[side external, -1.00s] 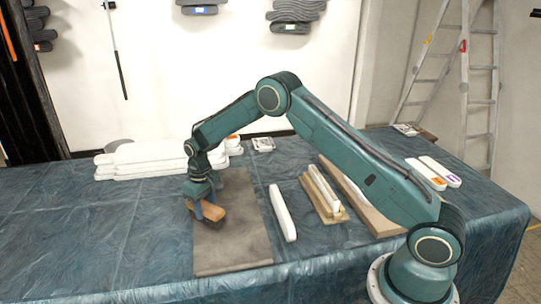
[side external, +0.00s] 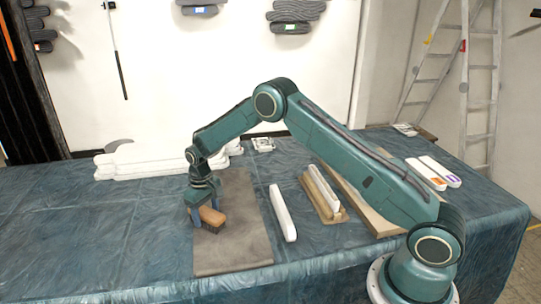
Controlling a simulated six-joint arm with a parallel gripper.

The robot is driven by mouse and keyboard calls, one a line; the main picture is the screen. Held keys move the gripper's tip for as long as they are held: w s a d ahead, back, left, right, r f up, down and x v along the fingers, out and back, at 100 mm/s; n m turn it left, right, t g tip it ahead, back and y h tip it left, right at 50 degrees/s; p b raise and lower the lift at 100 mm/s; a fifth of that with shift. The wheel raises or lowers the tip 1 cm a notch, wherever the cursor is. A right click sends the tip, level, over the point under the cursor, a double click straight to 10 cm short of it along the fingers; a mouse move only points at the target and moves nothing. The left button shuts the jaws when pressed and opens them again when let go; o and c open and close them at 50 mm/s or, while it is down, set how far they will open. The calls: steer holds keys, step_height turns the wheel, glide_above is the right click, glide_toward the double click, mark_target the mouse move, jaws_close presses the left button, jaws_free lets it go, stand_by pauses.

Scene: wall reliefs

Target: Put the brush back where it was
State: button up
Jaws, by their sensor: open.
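The brush (side external: 212,217), with an orange-brown wooden back and a dark underside, rests on the grey-brown mat (side external: 235,252) near its left edge. My gripper (side external: 205,213) is over the brush, with its blue fingers pointing down. The fingers stand apart, one at the left end of the brush and the other near its upper right side. The gripper is open; whether a finger touches the brush cannot be told. Part of the brush's far side is hidden by the gripper.
A white bar (side external: 283,213) lies right of the mat. Beside it is a wooden holder with pale strips (side external: 323,193), then a long board (side external: 376,217). The left of the blue-covered table (side external: 90,240) is clear.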

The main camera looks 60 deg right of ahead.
steer(key=shift+r, duration=0.1)
step_height(320, 180, up, 12)
stand_by(0.7)
stand_by(0.5)
step_height(320, 180, up, 12)
steer(key=t, duration=0.1)
glide_above(207, 212)
steer(key=s, duration=0.7)
steer(key=s+a+r+t, duration=0.1)
steer(key=s+r+t, duration=0.1)
steer(key=s+r, duration=0.6)
steer(key=s+f+t, duration=0.1)
steer(key=s+t, duration=0.1)
steer(key=s, duration=2.2)
steer(key=shift+a+f+t, duration=0.25)
steer(key=shift+a+t, duration=0.05)
steer(key=shift+a, duration=0.1)
